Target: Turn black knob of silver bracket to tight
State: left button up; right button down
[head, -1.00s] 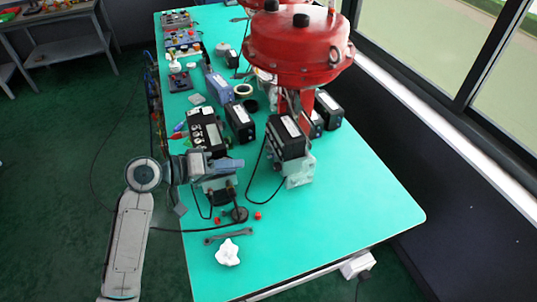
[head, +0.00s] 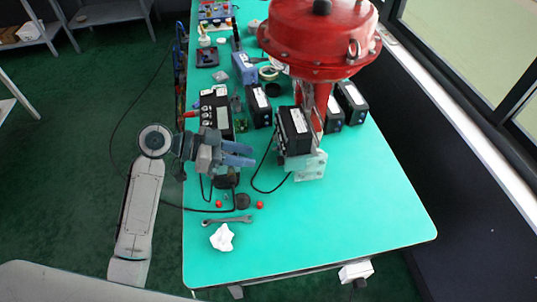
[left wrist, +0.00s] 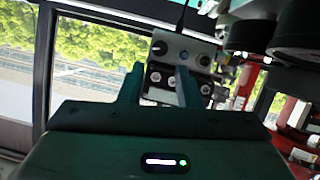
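My left gripper (head: 253,155) is over the left part of the green table, its two fingers apart and pointing right. The fingers show with a gap in the left wrist view (left wrist: 157,82), and I see nothing held between them. A silver bracket (head: 311,166) stands to the right of the fingertips, under a black box and beside the red valve actuator (head: 318,40). I cannot tell whether this is the bracket. My right gripper is not in view.
Black boxes (head: 258,105) and cables stand around the gripper. A wrench (head: 228,220), small red caps (head: 260,205) and a crumpled white cloth (head: 222,238) lie nearer the front. The table's front right (head: 360,220) is clear.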

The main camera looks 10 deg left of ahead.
aim_at(280, 161)
pick_arm(q)
jog(key=p+x, duration=0.2)
jog(key=x, duration=0.4)
jog(key=shift+d, duration=0.3)
jog(key=shift+w+f, duration=0.1)
jog(key=shift+c, duration=0.4)
grip_shut()
jog(key=m+t+b, duration=0.1)
jog(key=b, duration=0.2)
jog(key=m+t+b, duration=0.1)
jog(key=m+b, duration=0.1)
jog(key=b, duration=0.2)
jog(key=m+t+b, duration=0.1)
jog(key=b, duration=0.2)
jog(key=shift+s+m+y+b, duration=0.3)
jog(key=shift+m+y+b, duration=0.1)
